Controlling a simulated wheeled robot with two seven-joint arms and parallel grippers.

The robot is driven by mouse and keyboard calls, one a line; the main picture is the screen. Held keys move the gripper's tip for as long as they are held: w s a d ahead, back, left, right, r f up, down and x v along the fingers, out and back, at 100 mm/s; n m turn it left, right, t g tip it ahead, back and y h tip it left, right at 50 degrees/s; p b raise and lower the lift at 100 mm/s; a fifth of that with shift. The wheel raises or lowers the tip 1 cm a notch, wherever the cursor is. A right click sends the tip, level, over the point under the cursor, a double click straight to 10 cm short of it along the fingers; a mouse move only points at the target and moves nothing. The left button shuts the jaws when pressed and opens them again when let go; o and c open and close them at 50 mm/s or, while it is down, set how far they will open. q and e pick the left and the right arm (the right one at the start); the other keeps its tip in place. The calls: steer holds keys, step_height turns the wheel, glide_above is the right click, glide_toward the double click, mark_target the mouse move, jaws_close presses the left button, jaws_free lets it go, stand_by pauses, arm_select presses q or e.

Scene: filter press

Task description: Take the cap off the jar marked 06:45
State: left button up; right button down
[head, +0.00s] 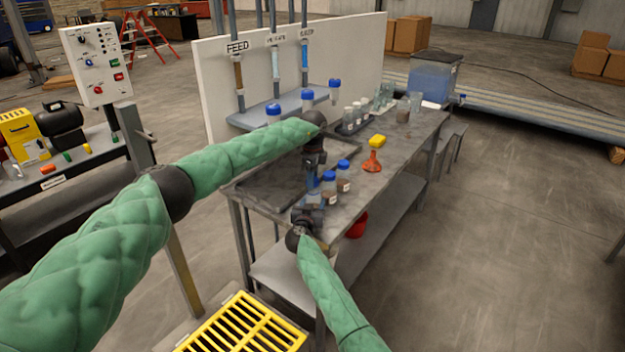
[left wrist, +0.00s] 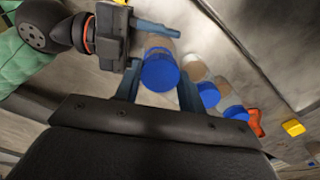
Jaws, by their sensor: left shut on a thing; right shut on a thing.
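A jar (left wrist: 161,45) with a blue cap (left wrist: 160,71) is between my grippers. In the head view it is mostly hidden by them at the table's near end, and no 06:45 mark is readable. My left gripper (head: 313,184) points down from above. In the left wrist view its fingers (left wrist: 158,88) are shut on the cap's two sides. My right gripper (head: 311,203) comes in low from the near side. It also shows in the left wrist view (left wrist: 146,40), shut on the jar's body below the cap. The cap appears to sit on the jar.
Two more blue-capped jars (head: 329,188) (head: 343,178) stand close on the right. An orange funnel (head: 372,163) and a yellow sponge (head: 377,140) lie farther along the table. A dark tray (head: 260,188) is to the left. A red bowl (head: 357,225) is below the tabletop.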

arm_select(q)
steer(key=shift+r, duration=0.15)
steer(key=shift+r, duration=1.85)
arm_select(e)
steer(key=c, duration=0.6)
jaws_free()
steer(key=shift+o, duration=0.2)
arm_select(q)
steer(key=shift+r, duration=0.1)
